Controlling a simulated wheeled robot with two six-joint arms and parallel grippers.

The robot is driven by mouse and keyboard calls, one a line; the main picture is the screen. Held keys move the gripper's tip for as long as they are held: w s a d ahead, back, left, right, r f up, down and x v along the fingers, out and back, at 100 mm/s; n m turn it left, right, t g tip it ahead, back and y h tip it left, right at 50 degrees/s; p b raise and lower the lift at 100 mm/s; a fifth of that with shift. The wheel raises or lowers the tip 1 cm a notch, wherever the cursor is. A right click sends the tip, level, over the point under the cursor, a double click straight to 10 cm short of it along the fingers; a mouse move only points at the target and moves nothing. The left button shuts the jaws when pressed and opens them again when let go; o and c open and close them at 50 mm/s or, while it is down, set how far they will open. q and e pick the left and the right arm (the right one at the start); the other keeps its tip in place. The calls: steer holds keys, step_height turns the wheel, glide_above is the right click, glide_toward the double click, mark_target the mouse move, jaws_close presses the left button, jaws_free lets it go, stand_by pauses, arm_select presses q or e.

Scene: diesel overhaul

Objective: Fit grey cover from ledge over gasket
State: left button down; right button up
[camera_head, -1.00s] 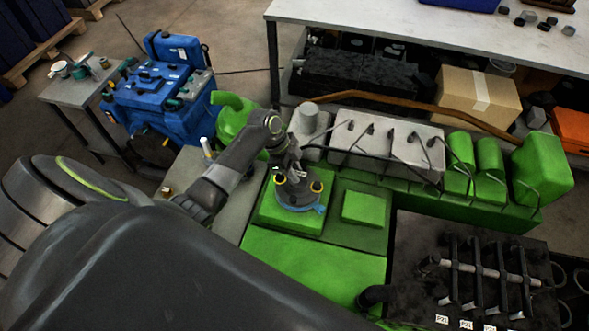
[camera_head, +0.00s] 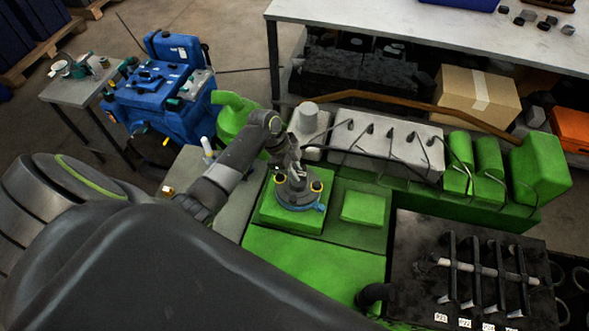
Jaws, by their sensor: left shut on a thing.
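My left gripper (camera_head: 293,177) points down over the green engine and is shut on the grey cover (camera_head: 296,196), a round piece with yellow-rimmed parts on both sides. The cover is over a raised green block (camera_head: 284,221). A blue edge (camera_head: 318,208), which looks like the gasket, shows below and to the right of the cover. I cannot tell whether the cover touches it or is slightly above it. The grey ledge (camera_head: 236,205) is left of the block, partly behind my left arm. My right gripper is not in view.
A smaller green block (camera_head: 363,207) stands just right of the cover. The grey cylinder-head row (camera_head: 385,155) with dark leads lies behind. A black bench (camera_head: 415,265) with rods is at the right. A blue engine (camera_head: 160,95) and small table (camera_head: 78,85) are at the far left.

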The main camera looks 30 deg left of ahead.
arm_select(q)
steer(key=shift+f+b, duration=0.65)
steer(key=shift+f, duration=0.2)
stand_by(0.7)
steer(key=c, duration=1.3)
jaws_free()
steer(key=shift+r, duration=0.1)
steer(key=shift+o, duration=0.5)
steer(key=shift+s, duration=0.1)
steer(key=b+v, duration=0.3)
steer(key=v, duration=1.4)
steer(key=shift+r, duration=0.15)
